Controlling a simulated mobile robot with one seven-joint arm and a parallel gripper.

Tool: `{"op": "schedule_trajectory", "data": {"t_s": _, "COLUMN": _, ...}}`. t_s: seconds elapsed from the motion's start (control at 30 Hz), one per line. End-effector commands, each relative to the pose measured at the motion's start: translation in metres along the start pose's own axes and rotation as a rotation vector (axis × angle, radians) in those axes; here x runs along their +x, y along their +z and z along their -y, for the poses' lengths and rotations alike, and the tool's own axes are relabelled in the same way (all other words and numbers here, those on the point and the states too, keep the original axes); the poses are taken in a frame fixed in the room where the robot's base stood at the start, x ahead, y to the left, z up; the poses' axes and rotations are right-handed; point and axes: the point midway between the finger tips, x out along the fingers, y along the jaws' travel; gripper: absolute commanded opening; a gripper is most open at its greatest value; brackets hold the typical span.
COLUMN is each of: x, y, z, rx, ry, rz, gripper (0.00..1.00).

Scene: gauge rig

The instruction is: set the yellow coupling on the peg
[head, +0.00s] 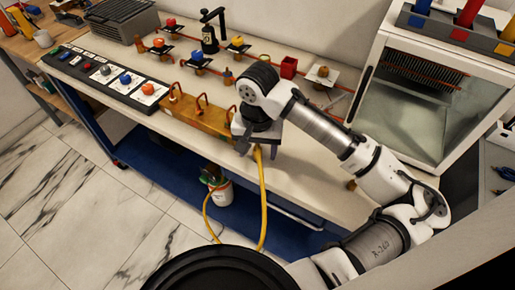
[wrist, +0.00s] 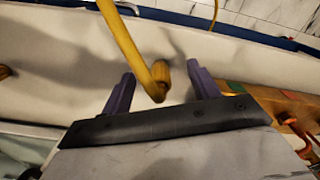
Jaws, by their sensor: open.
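A yellow hose (head: 262,200) hangs over the bench's front edge below my gripper (head: 258,151). In the wrist view the hose (wrist: 130,42) runs down between the two purple fingers of my gripper (wrist: 162,76). A short yellow-brown cylinder (wrist: 164,70) sits against the hose there; I cannot tell whether it is the coupling or a peg. The fingers are apart, with visible gaps on both sides of hose and cylinder. A similar brass-coloured stub (head: 350,185) stands near the bench's front edge to the right. I cannot tell which peg is the task's.
A brass-coloured block with red hooks (head: 200,114) is left of my gripper. A black control panel (head: 105,78) lies further left. Small plates with coloured knobs stand behind. A glass-fronted cabinet (head: 410,105) stands at right. A white bucket (head: 221,192) is on the blue lower shelf.

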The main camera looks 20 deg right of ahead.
Motion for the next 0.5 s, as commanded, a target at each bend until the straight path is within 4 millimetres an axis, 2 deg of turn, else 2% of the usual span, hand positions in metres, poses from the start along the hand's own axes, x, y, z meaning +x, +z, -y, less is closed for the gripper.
{"op": "schedule_trajectory", "data": {"t_s": 0.17, "x": -0.022, "y": -0.001, "z": 0.0, "rx": -0.001, "ry": 0.0, "rz": -0.003, "gripper": 0.61}}
{"op": "schedule_trajectory", "data": {"t_s": 0.5, "x": -0.099, "y": -0.001, "z": -0.001, "rx": 0.001, "ry": 0.004, "rz": -0.005, "gripper": 0.61}}
